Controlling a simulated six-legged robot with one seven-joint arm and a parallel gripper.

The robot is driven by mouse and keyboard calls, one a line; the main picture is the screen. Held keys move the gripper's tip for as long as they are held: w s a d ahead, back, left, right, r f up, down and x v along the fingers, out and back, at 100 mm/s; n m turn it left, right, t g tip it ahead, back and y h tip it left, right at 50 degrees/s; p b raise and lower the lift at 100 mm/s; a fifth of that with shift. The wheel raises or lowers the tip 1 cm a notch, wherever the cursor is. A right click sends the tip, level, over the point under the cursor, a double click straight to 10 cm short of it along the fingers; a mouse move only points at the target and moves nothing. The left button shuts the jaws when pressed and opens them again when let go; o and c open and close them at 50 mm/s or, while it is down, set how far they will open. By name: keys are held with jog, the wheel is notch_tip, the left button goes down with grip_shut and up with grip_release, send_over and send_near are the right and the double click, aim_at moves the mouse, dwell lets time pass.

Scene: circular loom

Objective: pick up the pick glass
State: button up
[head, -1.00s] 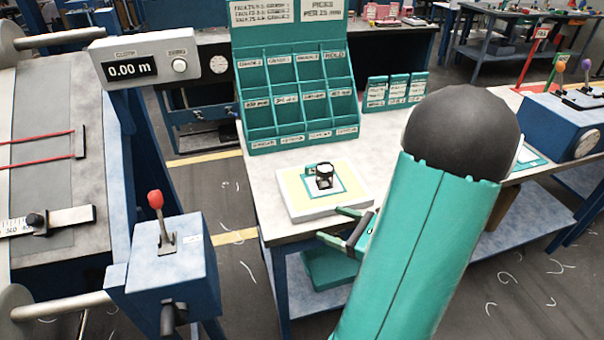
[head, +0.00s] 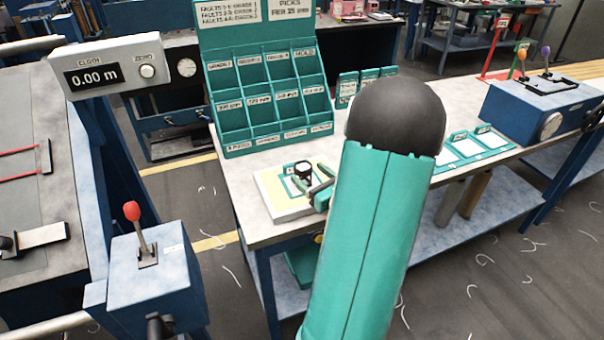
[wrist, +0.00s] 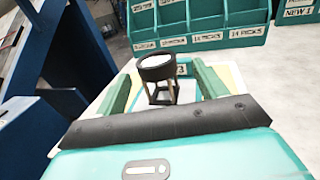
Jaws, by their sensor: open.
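The pick glass (head: 303,170) is a small black round lens on a short stand. It stands upright on a pale pad with a green-framed label (head: 270,196) near the bench's front left. In the wrist view the pick glass (wrist: 157,68) shows ahead, between the lines of my two green fingers. My gripper (head: 318,186) is open and empty at the pad's near right side, close to the glass. My arm hides part of the pad in the head view. I cannot tell whether the fingers reach past the glass's stand.
A green pigeonhole rack (head: 268,95) stands behind the pad, with small green cards (head: 347,88) beside it. A blue lever box (head: 545,105) is at the right of the bench (head: 225,165). A red-knobbed lever box (head: 150,275) and the loom are at left.

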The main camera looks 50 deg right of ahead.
aim_at(299, 162)
jog(key=x, duration=0.5)
jog(key=shift+w+r, duration=0.25)
jog(key=shift+r, duration=0.05)
jog(key=shift+a, duration=0.1)
jog(key=c, duration=1.1)
